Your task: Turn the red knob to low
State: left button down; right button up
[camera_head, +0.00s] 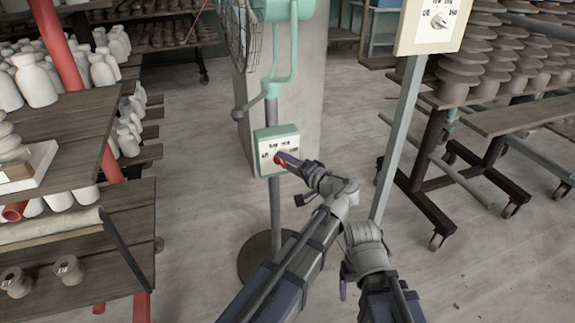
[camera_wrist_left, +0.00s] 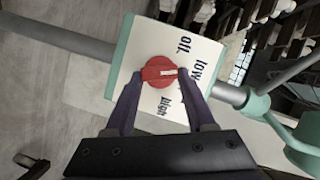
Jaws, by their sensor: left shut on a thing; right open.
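The red knob (camera_head: 281,157) sits on the face of a control box (camera_head: 265,166) with a teal edge, on the fan's pole. In the left wrist view the red knob (camera_wrist_left: 155,75) is between the fingers of my left gripper (camera_wrist_left: 158,82), which is shut on it. The knob's white mark points right in that view, roughly at the word "low" (camera_wrist_left: 199,70). "off" and "high" stand to either side; the left gripper's right finger hides part of the lettering. In the head view my left gripper (camera_head: 285,160) covers part of the knob. My right gripper's fingers do not show.
The fan (camera_head: 245,30) and its pole stand on a round dark base (camera_head: 255,262). A second dial panel (camera_head: 432,25) is on a grey post to the right. Racks with bottles (camera_head: 38,85) are left, and stacked clay dishes (camera_head: 465,85) are right.

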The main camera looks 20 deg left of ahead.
dwell(0.4)
pick_arm(q)
jog(key=shift+c, duration=1.2)
grip_release()
